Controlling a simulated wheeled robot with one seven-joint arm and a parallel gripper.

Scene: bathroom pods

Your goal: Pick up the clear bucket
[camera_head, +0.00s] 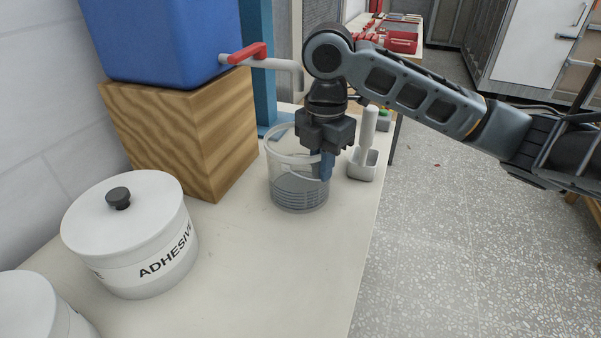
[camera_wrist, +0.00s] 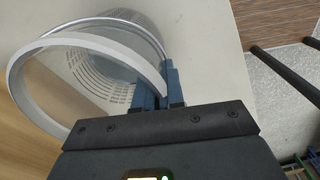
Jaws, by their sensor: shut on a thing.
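The clear bucket (camera_head: 297,187) stands upright on the white counter in the head view, with a thin handle and ridged lower walls. It also shows in the wrist view (camera_wrist: 105,72), with its pale rim (camera_wrist: 45,43) at the left. My gripper (camera_head: 326,165) points down at the bucket's right side. In the wrist view its blue fingers (camera_wrist: 157,90) are closed on the right edge of the bucket. I cannot tell whether they grip only the rim or the handle too. The bucket's base appears to be on or very near the counter.
A wooden block (camera_head: 190,140) carries a blue container (camera_head: 165,40) with a red-levered tap (camera_head: 245,54) behind left. A white adhesive pot (camera_head: 133,240) stands at left. The counter front (camera_head: 270,270) is clear.

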